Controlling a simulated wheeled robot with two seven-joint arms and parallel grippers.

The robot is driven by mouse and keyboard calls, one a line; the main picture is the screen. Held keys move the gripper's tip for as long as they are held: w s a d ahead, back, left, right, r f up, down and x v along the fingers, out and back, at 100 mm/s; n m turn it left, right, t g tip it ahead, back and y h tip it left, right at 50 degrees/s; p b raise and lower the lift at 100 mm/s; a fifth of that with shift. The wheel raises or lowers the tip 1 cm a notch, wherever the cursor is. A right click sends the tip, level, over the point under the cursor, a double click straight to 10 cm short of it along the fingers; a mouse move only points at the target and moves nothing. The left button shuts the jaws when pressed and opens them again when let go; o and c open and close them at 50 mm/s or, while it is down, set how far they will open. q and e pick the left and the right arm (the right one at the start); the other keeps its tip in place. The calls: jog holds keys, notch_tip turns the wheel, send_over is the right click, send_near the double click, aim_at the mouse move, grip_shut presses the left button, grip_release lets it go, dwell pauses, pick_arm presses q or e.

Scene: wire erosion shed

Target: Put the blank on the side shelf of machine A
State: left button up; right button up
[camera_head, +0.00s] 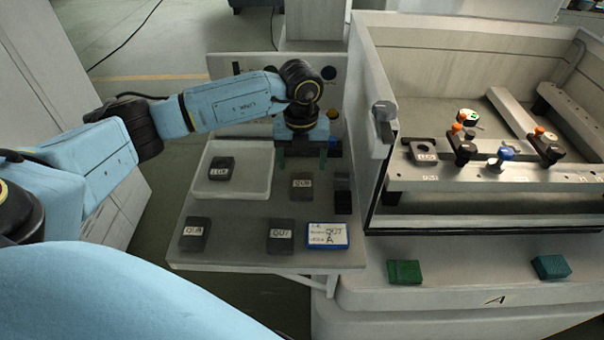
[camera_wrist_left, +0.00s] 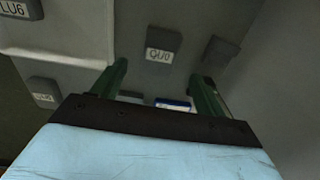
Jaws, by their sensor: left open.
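The side shelf (camera_head: 240,228) is a grey plate left of machine A (camera_head: 455,275). Dark labelled blanks lie on it: one reading QU7 (camera_head: 281,236), one that seems to read QU0 (camera_head: 301,187), and one at the front left (camera_head: 195,234) with an unclear label. Another blank (camera_head: 221,169) lies in a white tray (camera_head: 203,205). My left gripper (camera_head: 302,158) is open and empty above the back of the shelf, behind the QU0 blank. In the left wrist view the QU0 blank (camera_wrist_left: 163,45) shows beyond the green fingers (camera_wrist_left: 160,82). My right gripper is out of view.
A blue-edged card (camera_head: 327,236) reading QU7 and A lies right of the QU7 blank. A dark block (camera_head: 343,190) stands near the shelf's right edge. Green blocks (camera_head: 404,272) (camera_head: 551,267) sit on the machine's front ledge. The machine's wall (camera_head: 372,130) rises beside the shelf.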

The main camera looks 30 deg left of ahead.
pick_arm(q)
notch_tip(320, 180, up, 6)
jog(key=shift+f, duration=0.1)
dwell(0.6)
